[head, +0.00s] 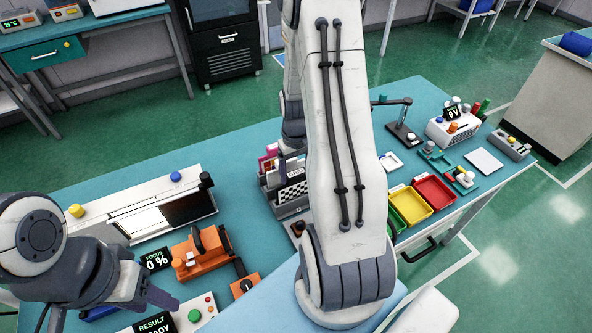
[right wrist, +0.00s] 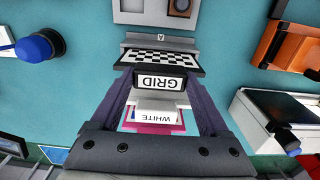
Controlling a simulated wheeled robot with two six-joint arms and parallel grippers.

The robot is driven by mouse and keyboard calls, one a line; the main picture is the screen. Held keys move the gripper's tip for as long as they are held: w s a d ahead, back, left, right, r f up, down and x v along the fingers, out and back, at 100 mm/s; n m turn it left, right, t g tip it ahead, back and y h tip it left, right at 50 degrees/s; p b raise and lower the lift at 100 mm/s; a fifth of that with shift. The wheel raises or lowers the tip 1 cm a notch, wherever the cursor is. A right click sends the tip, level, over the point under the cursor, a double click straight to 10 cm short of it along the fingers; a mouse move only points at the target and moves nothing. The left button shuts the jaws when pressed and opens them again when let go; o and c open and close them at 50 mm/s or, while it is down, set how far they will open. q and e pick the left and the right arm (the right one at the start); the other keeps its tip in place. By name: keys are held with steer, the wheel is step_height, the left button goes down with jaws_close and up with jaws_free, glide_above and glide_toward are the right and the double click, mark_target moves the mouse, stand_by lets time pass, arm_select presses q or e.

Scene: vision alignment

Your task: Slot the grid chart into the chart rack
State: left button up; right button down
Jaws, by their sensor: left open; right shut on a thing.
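The grid chart (head: 293,191), a black-and-white checkered plate, stands upright at the grey chart rack (head: 291,209), left of my right arm in the head view. My right gripper (right wrist: 161,80) is shut on its black block labelled GRID in the right wrist view, one finger at each side. The checkered face (right wrist: 158,57) shows beyond the label. A white-labelled chart (right wrist: 157,115) and a magenta chart are behind it, between the fingers. How deep the grid chart sits in the rack cannot be told. My left gripper (head: 110,304) is open and empty at the lower left.
A white lightbox-like unit (head: 160,205) and an orange fixture (head: 202,254) stand left of the rack. Yellow (head: 410,204) and red (head: 435,191) trays are right of my arm. A FOCUS 0 % display (head: 157,259) is near my left gripper. Teal tabletop shows between rack and lightbox unit.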

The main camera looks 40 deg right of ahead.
steer(key=shift+f, duration=0.35)
jaws_free()
steer(key=shift+r, duration=0.15)
step_height(320, 180, up, 10)
steer(key=b, duration=0.1)
steer(key=shift+r, duration=0.15)
stand_by(0.3)
